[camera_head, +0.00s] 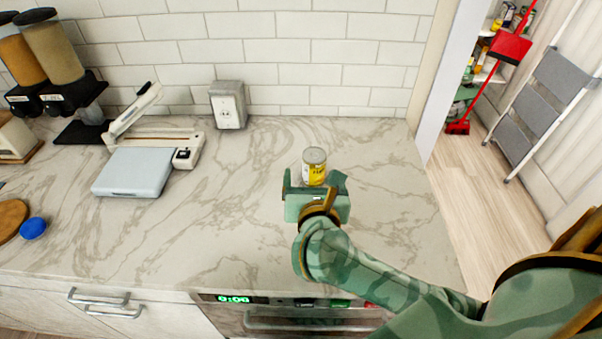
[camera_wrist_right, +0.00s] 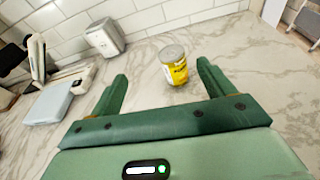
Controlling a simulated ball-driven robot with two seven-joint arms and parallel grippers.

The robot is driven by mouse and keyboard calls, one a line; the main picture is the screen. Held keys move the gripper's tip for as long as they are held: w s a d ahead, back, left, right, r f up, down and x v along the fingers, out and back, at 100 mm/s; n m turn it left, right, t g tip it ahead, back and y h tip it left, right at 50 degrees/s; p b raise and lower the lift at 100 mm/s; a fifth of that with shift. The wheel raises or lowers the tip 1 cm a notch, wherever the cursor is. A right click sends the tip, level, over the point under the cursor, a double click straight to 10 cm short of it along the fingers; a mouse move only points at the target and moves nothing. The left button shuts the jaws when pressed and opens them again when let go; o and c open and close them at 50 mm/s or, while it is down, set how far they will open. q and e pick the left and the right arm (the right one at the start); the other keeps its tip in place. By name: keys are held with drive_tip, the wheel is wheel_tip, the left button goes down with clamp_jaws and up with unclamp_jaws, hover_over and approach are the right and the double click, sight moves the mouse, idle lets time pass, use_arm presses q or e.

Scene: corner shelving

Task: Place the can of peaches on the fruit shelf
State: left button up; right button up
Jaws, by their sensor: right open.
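A can with a yellow and white label and a metal lid (camera_head: 315,165) stands upright on the marble counter. It also shows in the right wrist view (camera_wrist_right: 175,66), ahead of and between the fingers. I cannot read its label well enough to confirm peaches. My right gripper (camera_head: 315,184) is open, just in front of the can; in the right wrist view its green fingers (camera_wrist_right: 158,82) are spread wide with nothing between them. Shelves with several goods (camera_head: 484,62) show through the doorway at the upper right; I cannot tell which is the fruit shelf. My left gripper is not in view.
Dispensers (camera_head: 50,50) are at the far left. A red broom (camera_head: 509,47) and a step ladder (camera_head: 545,95) stand by the doorway. The counter around the can is clear.

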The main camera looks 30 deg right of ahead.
wheel_tip(320, 180, down, 2)
drive_tip(key=d+f+g, duration=0.1)
drive_tip(key=g, duration=0.1)
drive_tip(key=b, duration=0.1)
approach(314, 157)
drive_tip(key=d+f, duration=0.1)
drive_tip(key=f, duration=0.1)
drive_tip(key=x, duration=0.3)
drive_tip(key=b+x, duration=0.1)
drive_tip(key=shift+w+d+r, duration=0.15)
drive_tip(key=shift+w+r, duration=0.05)
drive_tip(key=shift+w, duration=0.15)
drive_tip(key=shift+w+d+f, duration=0.2)
drive_tip(key=shift+w+d, duration=0.05)
drive_tip(key=shift+w, duration=0.3)
drive_tip(key=b+x, duration=0.1)
drive_tip(key=x, duration=0.3)
drive_tip(key=shift+w+a, duration=0.1)
drive_tip(key=shift+w, duration=0.25)
drive_tip(key=shift+c, duration=1.2)
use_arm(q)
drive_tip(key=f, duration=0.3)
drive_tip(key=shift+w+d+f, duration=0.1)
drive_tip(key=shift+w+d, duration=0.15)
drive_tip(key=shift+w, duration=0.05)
use_arm(e)
drive_tip(key=shift+r, duration=0.1)
drive_tip(key=c, duration=1.1)
